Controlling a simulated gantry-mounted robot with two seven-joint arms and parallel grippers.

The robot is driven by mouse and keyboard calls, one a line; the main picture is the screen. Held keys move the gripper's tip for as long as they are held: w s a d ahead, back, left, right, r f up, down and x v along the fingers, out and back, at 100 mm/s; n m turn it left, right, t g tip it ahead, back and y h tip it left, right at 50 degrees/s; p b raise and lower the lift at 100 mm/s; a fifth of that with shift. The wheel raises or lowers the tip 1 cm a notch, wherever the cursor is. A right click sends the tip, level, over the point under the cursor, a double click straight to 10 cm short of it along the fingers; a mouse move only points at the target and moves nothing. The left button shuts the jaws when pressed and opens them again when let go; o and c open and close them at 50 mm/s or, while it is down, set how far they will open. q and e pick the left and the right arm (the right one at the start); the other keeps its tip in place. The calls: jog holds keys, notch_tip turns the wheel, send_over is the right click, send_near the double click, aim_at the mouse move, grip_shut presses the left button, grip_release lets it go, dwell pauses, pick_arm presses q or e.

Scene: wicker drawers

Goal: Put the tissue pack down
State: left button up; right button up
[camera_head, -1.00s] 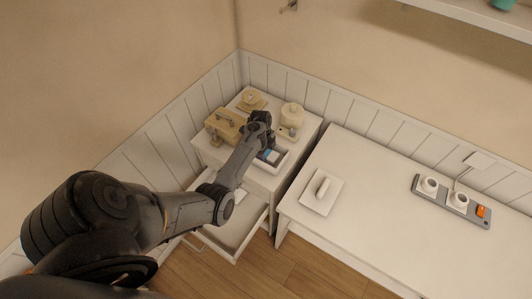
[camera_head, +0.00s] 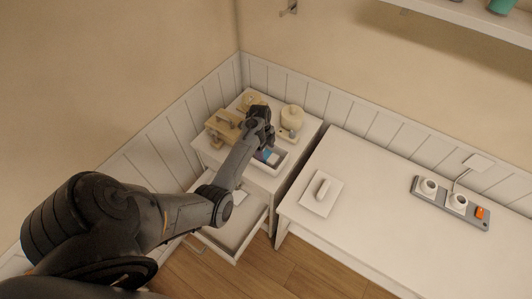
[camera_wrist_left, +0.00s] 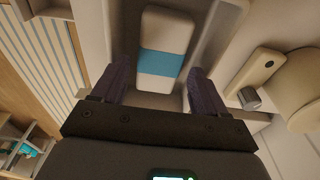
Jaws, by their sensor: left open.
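The tissue pack (camera_wrist_left: 166,48) is white with a blue band. It lies in a white open tray (camera_head: 281,167) on top of the small white cabinet (camera_head: 304,131). In the head view the pack (camera_head: 268,155) is partly hidden by my left gripper (camera_head: 264,142). In the left wrist view, the left gripper's fingers (camera_wrist_left: 158,80) are spread wide, with the pack ahead between them and no finger visibly touching it. My right gripper is in neither view.
A tan box-like object (camera_head: 219,130) and a cream round-lidded jar (camera_head: 292,117) stand near the tray. A drawer (camera_head: 232,238) is pulled open below. A white desk (camera_head: 375,210) to the right holds a power strip (camera_head: 451,203) and a small white plate-like object (camera_head: 321,194).

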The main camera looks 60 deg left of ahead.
aim_at(264, 153)
pick_arm(q)
notch_tip(264, 153, up, 7)
jog(key=s+d+r+n+t, duration=0.1)
jog(key=s+d+r+n, duration=0.1)
jog(key=s+d, duration=0.4)
jog(key=s+d+r+n+t, duration=0.1)
jog(key=s+d+n, duration=0.4)
jog(key=d, duration=1)
jog(key=s+d+r+n+t+y, duration=0.1)
jog(key=s+d+r+n, duration=0.1)
jog(key=s+d, duration=0.5)
jog(key=d+n+p, duration=0.1)
jog(key=d, duration=0.3)
jog(key=shift+s+r+n, duration=0.15)
jog(key=shift+r+n, duration=0.15)
jog(key=shift+r, duration=0.1)
jog(key=shift+d, duration=0.1)
